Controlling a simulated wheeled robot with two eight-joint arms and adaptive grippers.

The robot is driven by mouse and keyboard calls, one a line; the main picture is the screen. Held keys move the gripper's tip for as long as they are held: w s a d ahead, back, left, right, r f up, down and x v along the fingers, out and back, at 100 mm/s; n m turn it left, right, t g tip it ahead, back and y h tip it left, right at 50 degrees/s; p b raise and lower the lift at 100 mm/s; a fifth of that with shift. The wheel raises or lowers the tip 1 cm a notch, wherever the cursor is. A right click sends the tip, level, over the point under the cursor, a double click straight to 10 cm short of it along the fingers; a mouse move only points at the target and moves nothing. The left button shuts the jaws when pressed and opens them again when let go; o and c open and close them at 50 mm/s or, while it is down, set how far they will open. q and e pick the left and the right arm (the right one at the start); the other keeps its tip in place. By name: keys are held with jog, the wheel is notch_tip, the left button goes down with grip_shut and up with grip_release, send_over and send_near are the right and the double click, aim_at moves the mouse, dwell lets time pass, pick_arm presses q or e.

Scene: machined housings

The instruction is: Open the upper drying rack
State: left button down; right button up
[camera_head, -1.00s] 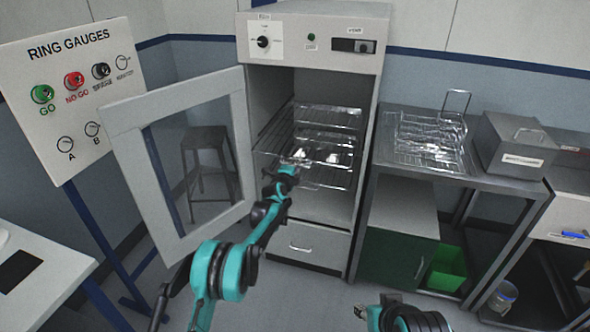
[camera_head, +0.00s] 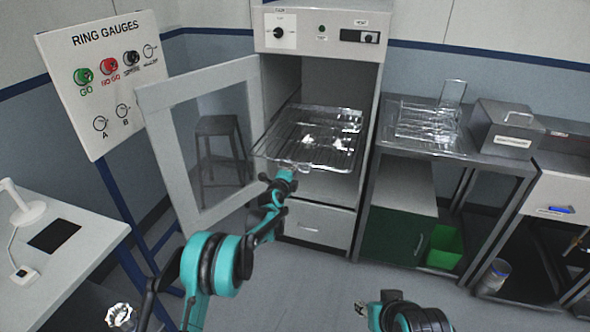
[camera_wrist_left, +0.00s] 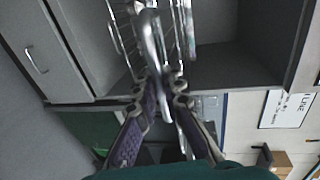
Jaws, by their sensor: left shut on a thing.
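The upper drying rack (camera_head: 330,120), a wire shelf with shiny pieces on it, sticks out through the open front of the grey drying cabinet (camera_head: 345,185). My left gripper (camera_head: 284,174) is at its front edge, left of the middle. In the left wrist view the gripper (camera_wrist_left: 163,95) is shut on the rack's front wire part (camera_wrist_left: 152,40), which runs up between the two fingers. The lower rack is hidden beneath the upper one in the head view. My right gripper (camera_head: 364,308) is low in the picture, away from the cabinet; its jaws are unclear.
The cabinet door (camera_head: 163,150) stands wide open to the left. A drawer (camera_head: 318,227) is shut below the cabinet opening. A steel table (camera_head: 470,150) with a wire basket (camera_head: 425,120) and a grey box (camera_head: 505,130) stands at the right. The floor in front is clear.

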pick_arm(q)
jog(key=c, duration=1.6)
grip_release()
jog(key=shift+s, duration=0.1)
jog(key=v, duration=1.1)
jog(key=shift+s, duration=0.4)
jog(key=shift+a+r, duration=0.15)
jog(key=shift+a, duration=0.05)
